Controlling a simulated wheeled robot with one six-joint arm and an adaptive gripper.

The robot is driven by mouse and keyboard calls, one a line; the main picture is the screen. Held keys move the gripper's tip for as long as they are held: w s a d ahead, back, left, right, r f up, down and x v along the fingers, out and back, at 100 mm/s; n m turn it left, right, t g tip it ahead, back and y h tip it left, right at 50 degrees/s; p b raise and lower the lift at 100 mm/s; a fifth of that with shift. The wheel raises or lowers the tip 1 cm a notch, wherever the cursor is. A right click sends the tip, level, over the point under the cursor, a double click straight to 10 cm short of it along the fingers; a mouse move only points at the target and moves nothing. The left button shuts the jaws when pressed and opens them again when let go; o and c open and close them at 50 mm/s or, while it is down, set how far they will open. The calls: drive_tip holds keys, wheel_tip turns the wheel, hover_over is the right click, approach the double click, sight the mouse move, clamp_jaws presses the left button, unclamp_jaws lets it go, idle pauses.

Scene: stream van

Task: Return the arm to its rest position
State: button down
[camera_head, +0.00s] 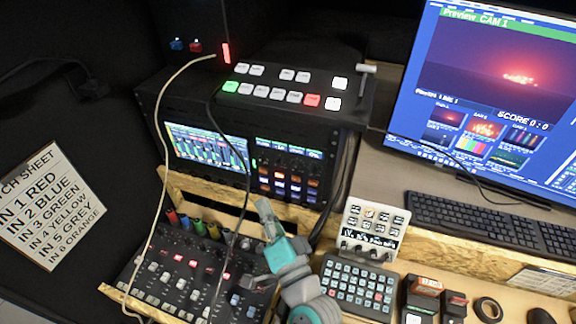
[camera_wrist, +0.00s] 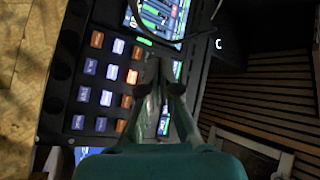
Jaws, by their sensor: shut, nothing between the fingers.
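My gripper (camera_head: 264,206) is at the end of my grey and teal arm, low in the middle of the head view. It points up toward the rack unit with buttons and a screen (camera_head: 207,150). In the wrist view my gripper (camera_wrist: 163,66) shows two slim fingers close together at the tips, with nothing held. Behind the fingers are the rack unit's orange and blue buttons (camera_wrist: 108,97). I cannot tell the exact gap between fingertips and panel.
A switcher (camera_head: 285,92) sits on the rack. An audio mixer (camera_head: 190,275) with cables is left of my arm. A small white button panel (camera_head: 372,229), a keypad (camera_head: 358,287), a keyboard (camera_head: 480,224) and a monitor (camera_head: 490,100) are to the right. A pale cable (camera_head: 163,140) hangs in front of the rack.

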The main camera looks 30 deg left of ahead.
drive_tip(key=d+f+t+h, duration=0.1)
drive_tip(key=d+f, duration=0.2)
drive_tip(key=d, duration=0.1)
drive_tip(key=d+f+m+t+h, duration=0.1)
drive_tip(key=d+f+h, duration=0.1)
drive_tip(key=d, duration=0.3)
drive_tip(key=d+f+t+h, duration=0.1)
drive_tip(key=d+f, duration=0.3)
drive_tip(key=d, duration=0.1)
drive_tip(key=shift+s+f+h, duration=0.2)
drive_tip(key=shift+f+h, duration=0.05)
drive_tip(key=shift+h, duration=0.05)
drive_tip(key=s+d+f+t+h, duration=0.1)
drive_tip(key=s+d+f+h, duration=0.15)
drive_tip(key=s+d, duration=0.4)
drive_tip(key=s+d+f+h, duration=0.2)
drive_tip(key=s+d+h, duration=0.2)
drive_tip(key=d, duration=0.6)
drive_tip(key=s+d+f+t+h, duration=0.1)
drive_tip(key=s+d+f+h, duration=0.15)
drive_tip(key=s+d, duration=0.45)
drive_tip(key=s+d+r+h, duration=0.1)
drive_tip(key=s+d+h, duration=0.1)
drive_tip(key=s, duration=0.3)
drive_tip(key=s+d+r+n+g+h, duration=0.1)
drive_tip(key=s+d+r, duration=0.1)
drive_tip(key=s+d, duration=0.2)
drive_tip(key=shift+s+r+h, duration=0.3)
drive_tip(key=shift+s+h, duration=0.05)
drive_tip(key=shift+h, duration=0.05)
